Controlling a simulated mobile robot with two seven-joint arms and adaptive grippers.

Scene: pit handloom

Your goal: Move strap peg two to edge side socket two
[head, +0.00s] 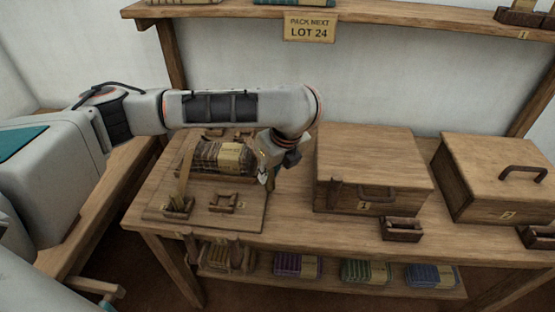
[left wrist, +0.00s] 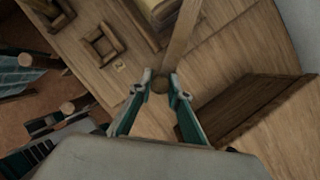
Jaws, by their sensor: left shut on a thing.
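A flat wooden board (head: 240,222) lies on the bench's left part and carries a dark striped bundle (head: 215,156) with a pale label. A strap (head: 186,165) runs from the bundle to the front left socket (head: 178,208). Another front socket (head: 222,203) looks empty; it also shows in the left wrist view (left wrist: 102,45). My left gripper (head: 264,178) is just right of the bundle, above the board's right edge. In the left wrist view its fingers (left wrist: 160,86) are shut on a round strap peg (left wrist: 160,82), whose strap (left wrist: 181,35) leads back toward the bundle. My right gripper is not in view.
Wooden chest one (head: 365,152) and chest two (head: 495,165) stand to the right on the bench. A small dark tray (head: 400,230) sits at the front edge. Coloured bundles (head: 365,271) lie on the shelf below. A "LOT 24" sign (head: 309,28) hangs above.

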